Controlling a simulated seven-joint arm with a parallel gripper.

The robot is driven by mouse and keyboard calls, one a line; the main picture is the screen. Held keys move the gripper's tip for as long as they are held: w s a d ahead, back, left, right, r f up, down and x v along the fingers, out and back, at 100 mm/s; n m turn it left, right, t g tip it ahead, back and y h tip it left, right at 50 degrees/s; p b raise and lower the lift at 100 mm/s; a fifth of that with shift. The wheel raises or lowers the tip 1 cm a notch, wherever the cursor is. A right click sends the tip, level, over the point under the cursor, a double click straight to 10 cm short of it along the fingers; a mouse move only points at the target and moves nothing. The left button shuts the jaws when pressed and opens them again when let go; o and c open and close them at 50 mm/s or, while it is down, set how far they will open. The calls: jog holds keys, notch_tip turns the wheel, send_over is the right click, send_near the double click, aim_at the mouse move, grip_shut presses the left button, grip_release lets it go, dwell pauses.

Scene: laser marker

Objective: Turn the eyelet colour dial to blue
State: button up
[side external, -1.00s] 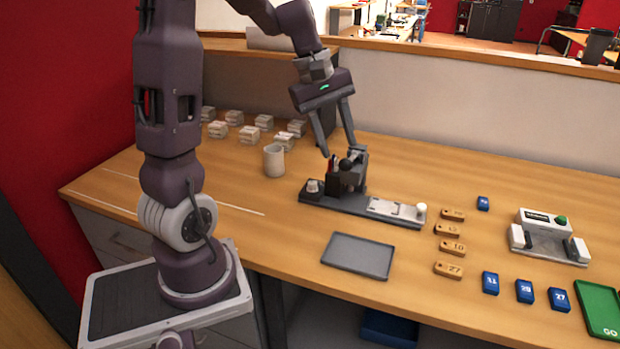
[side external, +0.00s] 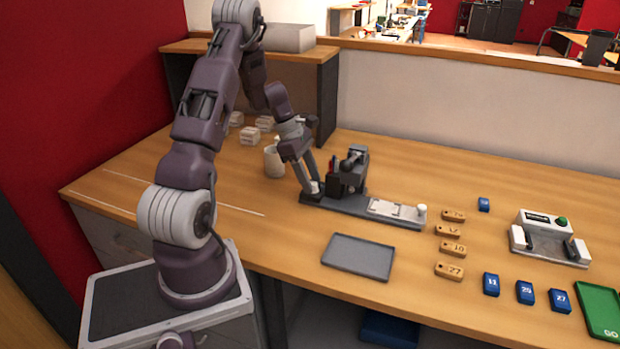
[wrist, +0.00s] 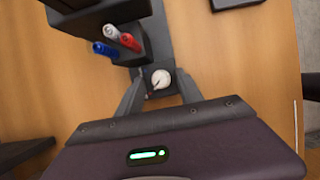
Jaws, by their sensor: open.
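The colour dial (wrist: 159,79) is a white round knob with a dark pointer line, on a dark square base at the end of the marker's bar. In the wrist view the line seems to slant to the lower left. My gripper (wrist: 161,84) is open, with one finger on each side of the dial; contact cannot be told. In the side external view my gripper (side external: 311,190) is low at the bar's left end and partly hides the dial. Blue (wrist: 104,49), red (wrist: 130,42) and white (wrist: 111,32) sticks stand in the black holder beside it.
The black marker head (side external: 354,170) stands just right of my gripper. A white cup (side external: 273,162) is close behind on the left. A grey tray (side external: 358,257) lies in front. Wooden tags (side external: 450,249) and blue tags (side external: 525,291) lie to the right.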

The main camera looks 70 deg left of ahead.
grip_shut()
jog(key=shift+m, duration=0.3)
jog(key=m+g, duration=0.1)
jog(key=m, duration=0.2)
jog(key=shift+w+a+h, duration=0.1)
jog(key=shift+w+h, duration=0.05)
jog(key=shift+h, duration=0.15)
jog(key=m+g, duration=0.1)
jog(key=m, duration=0.2)
jog(key=shift+w+m+h, duration=0.1)
jog(key=shift+m+h, duration=0.2)
jog(key=m+g, duration=0.1)
jog(key=m, duration=0.2)
jog(key=m+g, duration=0.1)
jog(key=m, duration=0.2)
jog(key=shift+w+g, duration=0.2)
jog(key=shift+g, duration=0.2)
grip_release()
